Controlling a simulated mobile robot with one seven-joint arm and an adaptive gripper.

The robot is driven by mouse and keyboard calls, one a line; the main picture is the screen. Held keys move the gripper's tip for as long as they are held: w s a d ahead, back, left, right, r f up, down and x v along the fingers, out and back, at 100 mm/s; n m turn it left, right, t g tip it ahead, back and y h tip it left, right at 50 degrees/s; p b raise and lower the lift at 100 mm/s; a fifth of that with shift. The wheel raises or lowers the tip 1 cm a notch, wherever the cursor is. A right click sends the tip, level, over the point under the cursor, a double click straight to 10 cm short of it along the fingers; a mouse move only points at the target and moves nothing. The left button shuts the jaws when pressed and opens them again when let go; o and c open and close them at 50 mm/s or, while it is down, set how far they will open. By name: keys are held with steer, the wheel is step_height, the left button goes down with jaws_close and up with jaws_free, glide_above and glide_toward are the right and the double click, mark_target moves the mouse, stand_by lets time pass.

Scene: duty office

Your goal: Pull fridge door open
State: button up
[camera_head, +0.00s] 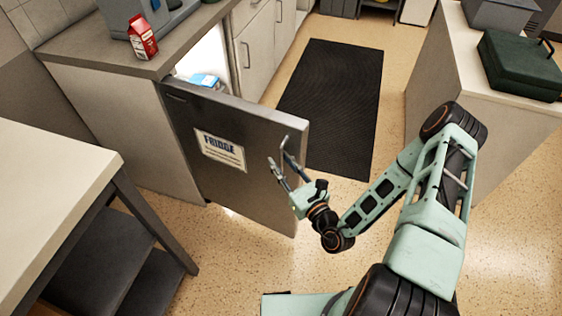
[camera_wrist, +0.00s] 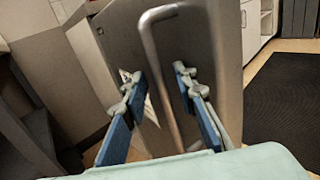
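The grey fridge door (camera_head: 258,140) with a FRIDGE label (camera_head: 220,150) stands partly open, swung out from under the counter. The lit interior (camera_head: 208,55) and a blue-and-white item (camera_head: 203,80) show behind its top edge. My gripper (camera_head: 280,161) is at the door's outer face, near its free right edge. In the wrist view the bar handle (camera_wrist: 153,50) runs down the door face (camera_wrist: 115,40). My gripper's two fingers (camera_wrist: 156,76) are spread, one on each side of the bar, with visible gaps. I cannot tell how deep the bar sits between them.
A red-and-white carton (camera_head: 142,40) stands on the counter (camera_head: 75,45) above the fridge. A pale table (camera_head: 50,190) is at the left, near the door's hinge side. A dark mat (camera_head: 335,100) covers floor behind the door. A right counter (camera_head: 480,85) holds a green case (camera_head: 520,65).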

steer(key=v, duration=1.1)
steer(key=shift+s+d, duration=0.15)
steer(key=shift+s, duration=0.1)
steer(key=shift+r, duration=0.15)
